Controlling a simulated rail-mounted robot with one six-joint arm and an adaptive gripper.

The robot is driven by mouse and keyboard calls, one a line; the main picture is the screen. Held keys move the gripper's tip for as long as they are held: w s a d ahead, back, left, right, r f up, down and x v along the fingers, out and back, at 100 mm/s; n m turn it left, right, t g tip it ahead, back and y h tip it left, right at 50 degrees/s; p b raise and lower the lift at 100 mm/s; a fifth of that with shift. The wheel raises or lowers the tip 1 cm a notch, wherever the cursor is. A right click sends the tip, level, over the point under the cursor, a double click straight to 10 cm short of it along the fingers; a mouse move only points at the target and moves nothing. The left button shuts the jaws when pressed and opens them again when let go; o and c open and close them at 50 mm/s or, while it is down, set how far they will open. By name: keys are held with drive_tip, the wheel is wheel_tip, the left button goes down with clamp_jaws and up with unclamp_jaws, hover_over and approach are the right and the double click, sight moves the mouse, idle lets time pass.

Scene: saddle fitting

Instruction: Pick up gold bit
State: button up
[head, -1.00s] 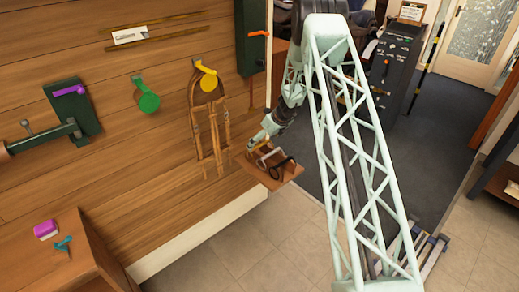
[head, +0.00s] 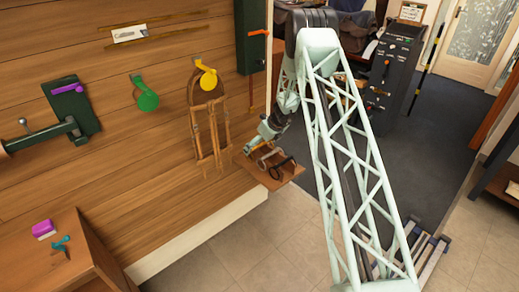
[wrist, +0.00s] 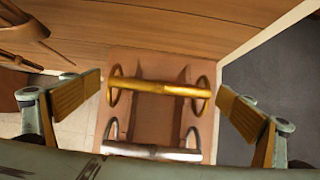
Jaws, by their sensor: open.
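The gold bit (wrist: 160,87) is a bar with a ring at each end, lying across a brown wooden shelf (wrist: 180,64) in the wrist view. My gripper (wrist: 159,90) is open, with one tan-padded finger to the left of the bit and the other to the right. I see a gap between each finger and the rings; nothing is held. In the head view, my gripper (head: 252,144) is at the small shelf (head: 284,180) on the wall, and the gold bit is hard to make out there.
A silver bit (wrist: 152,152) lies beside the gold one, nearer the gripper body. A dark ringed bit (head: 284,167) is also on the shelf. The wooden wall (head: 160,170) stands behind, with a leather bridle (head: 210,135) hanging left of the shelf.

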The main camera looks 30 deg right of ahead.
drive_tip(key=shift+c, duration=0.2)
drive_tip(key=c, duration=0.9)
drive_tip(key=shift+r, duration=0.1)
drive_tip(key=shift+r+p, duration=1.6)
drive_tip(key=shift+r, duration=3.3)
